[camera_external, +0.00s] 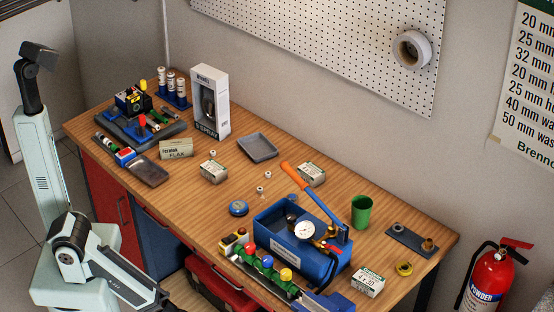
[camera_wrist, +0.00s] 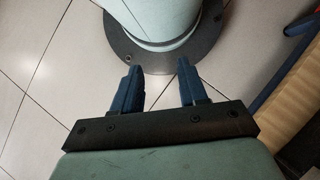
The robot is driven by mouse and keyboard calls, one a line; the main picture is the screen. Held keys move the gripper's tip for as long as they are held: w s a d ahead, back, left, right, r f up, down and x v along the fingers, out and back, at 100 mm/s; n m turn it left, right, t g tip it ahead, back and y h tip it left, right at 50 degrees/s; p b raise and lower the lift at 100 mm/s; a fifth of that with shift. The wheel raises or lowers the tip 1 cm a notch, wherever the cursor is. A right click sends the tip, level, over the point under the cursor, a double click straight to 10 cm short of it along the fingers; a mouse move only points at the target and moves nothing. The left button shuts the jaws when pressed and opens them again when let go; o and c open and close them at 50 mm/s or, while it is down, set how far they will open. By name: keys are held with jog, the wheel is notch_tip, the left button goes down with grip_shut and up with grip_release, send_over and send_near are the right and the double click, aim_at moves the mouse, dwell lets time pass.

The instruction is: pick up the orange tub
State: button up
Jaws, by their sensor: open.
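I see no orange tub in either view. The closest tub-like thing is a green cup (camera_external: 361,211) standing upright on the right half of the workbench. The only large orange part is the handle (camera_external: 298,182) of the blue test pump (camera_external: 290,240). My gripper (camera_wrist: 160,82) is open and empty in the wrist view, its two dark blue fingers apart over the tiled floor beside my own base. In the external view my arm is at the lower left, and I cannot make out the gripper there.
The wooden workbench (camera_external: 205,215) carries a blue round tin (camera_external: 238,208), a grey tray (camera_external: 258,147), small cartons (camera_external: 213,171), a tall white box (camera_external: 210,100) and a valve manifold (camera_external: 265,268). Bare wood lies around the middle. A fire extinguisher (camera_external: 484,280) stands at the right.

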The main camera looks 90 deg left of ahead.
dwell(0.4)
jog(key=o, duration=1.1)
